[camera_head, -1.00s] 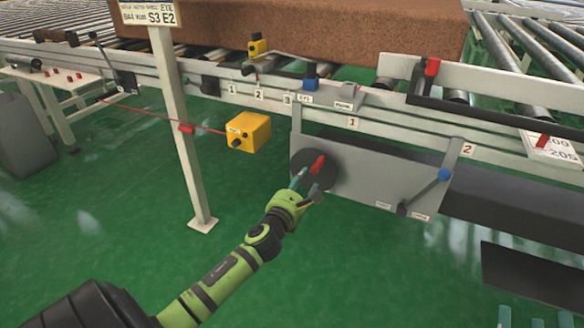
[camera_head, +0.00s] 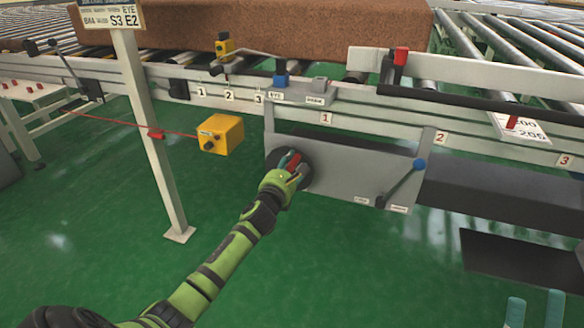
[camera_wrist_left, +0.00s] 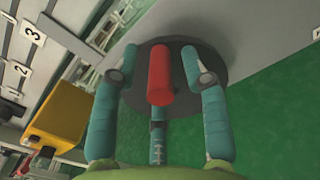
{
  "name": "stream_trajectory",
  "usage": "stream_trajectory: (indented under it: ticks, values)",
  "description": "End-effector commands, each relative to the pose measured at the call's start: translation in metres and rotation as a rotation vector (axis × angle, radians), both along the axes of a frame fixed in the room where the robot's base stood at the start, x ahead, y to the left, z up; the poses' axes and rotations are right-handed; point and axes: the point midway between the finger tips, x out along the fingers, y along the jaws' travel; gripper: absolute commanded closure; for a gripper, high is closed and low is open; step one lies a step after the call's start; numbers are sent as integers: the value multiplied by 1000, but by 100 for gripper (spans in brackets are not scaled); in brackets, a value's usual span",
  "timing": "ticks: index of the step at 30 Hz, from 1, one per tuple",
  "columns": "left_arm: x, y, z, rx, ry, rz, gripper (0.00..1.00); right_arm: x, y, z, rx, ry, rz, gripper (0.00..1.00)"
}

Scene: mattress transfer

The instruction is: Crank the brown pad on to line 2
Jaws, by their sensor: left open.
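The brown pad (camera_head: 290,25) lies on the rollers at the top of the head view. A dark crank disc (camera_head: 305,179) with a red handle (camera_head: 294,164) is on the grey panel. My left gripper (camera_head: 291,166) is at the handle. In the left wrist view its teal fingers (camera_wrist_left: 160,72) are open, on either side of the red handle (camera_wrist_left: 159,75); contact cannot be told. Line label 2 (camera_head: 440,138) is on the rail, right of label 1 (camera_head: 326,118). Teal fingertips of my right gripper (camera_head: 535,310) show at bottom right; the rest is cut off.
A blue-knobbed lever (camera_head: 405,181) is on the panel's right side. A yellow box (camera_head: 220,134) hangs near a white post (camera_head: 152,130). A dark slab (camera_head: 500,190) lies below the rail at right. Green floor (camera_head: 90,230) is open at left.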

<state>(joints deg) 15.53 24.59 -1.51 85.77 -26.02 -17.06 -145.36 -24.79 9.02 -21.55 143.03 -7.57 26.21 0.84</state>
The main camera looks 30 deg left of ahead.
Motion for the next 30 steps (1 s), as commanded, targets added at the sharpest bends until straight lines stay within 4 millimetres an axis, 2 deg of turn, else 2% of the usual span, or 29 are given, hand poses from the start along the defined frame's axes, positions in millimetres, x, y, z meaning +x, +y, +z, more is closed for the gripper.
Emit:
stream_trajectory:
  ticks: [5, 6, 9, 20, 30]
  values:
    - [0, 0, 0, 0, 1, 0, 55, 0, 0, 0, 0, 0, 0, 44]
    - [0, 0, 0, 0, 1, 0, 63, 0, 0, 0, 0, 0, 0, 44]
    - [0, 0, 0, 1, 0, 0, 100, 0, 0, 0, -1, 0, -1, 44]
    - [0, -1, 0, 19, 3, 0, 100, 1, 0, 1, -2, 3, -1, 44]
    - [3, -11, -5, 194, 46, -1, 100, 4, 3, 4, -20, 33, -4, 44]
